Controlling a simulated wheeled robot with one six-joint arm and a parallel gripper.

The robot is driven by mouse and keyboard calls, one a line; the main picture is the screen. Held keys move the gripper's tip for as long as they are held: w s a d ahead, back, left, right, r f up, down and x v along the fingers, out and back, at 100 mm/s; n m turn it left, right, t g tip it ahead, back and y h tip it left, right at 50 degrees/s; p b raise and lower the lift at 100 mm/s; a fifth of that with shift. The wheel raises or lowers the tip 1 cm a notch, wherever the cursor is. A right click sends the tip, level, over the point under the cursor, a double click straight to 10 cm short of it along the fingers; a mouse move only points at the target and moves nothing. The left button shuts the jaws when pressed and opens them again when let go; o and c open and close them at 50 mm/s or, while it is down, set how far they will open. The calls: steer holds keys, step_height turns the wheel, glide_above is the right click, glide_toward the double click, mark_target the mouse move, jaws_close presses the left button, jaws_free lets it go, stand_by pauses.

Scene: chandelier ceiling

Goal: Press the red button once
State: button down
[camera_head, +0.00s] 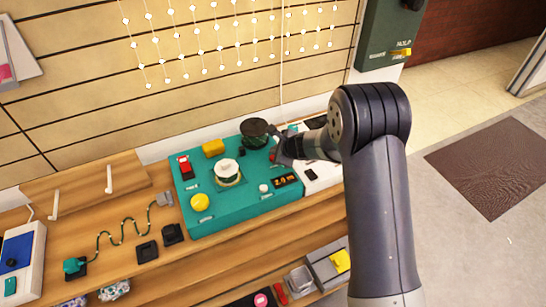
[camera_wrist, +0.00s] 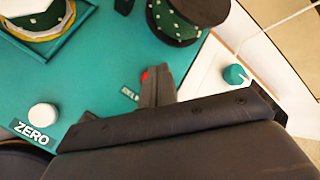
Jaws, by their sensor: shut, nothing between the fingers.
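In the wrist view a small red piece, seemingly the red button (camera_wrist: 145,75), shows at the tip of my gripper (camera_wrist: 155,84). The fingers cover most of it, and a small label (camera_wrist: 130,93) lies beside it. I cannot tell whether the fingers touch it. In the head view my gripper (camera_head: 281,156) reaches over the right back of the teal panel (camera_head: 240,204), beside a dark round cup (camera_head: 256,142). The fingers are together and empty. Another red part (camera_head: 185,167) sits at the panel's left back.
A white device (camera_head: 318,179) stands at the right. The wooden bench (camera_head: 125,262) carries a wavy wire.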

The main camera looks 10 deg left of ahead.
steer(key=shift+f, duration=0.2)
stand_by(0.6)
steer(key=shift+f+b, duration=0.3)
steer(key=shift+b, duration=0.35)
steer(key=shift+f+b, duration=0.45)
steer(key=shift+b, duration=0.1)
stand_by(0.4)
steer(key=shift+r, duration=0.1)
stand_by(0.3)
steer(key=shift+r+p, duration=0.7)
steer(key=shift+r, duration=0.1)
step_height(320, 180, up, 5)
steer(key=p, duration=0.4)
steer(key=shift+r, duration=0.1)
steer(key=shift+f, duration=0.2)
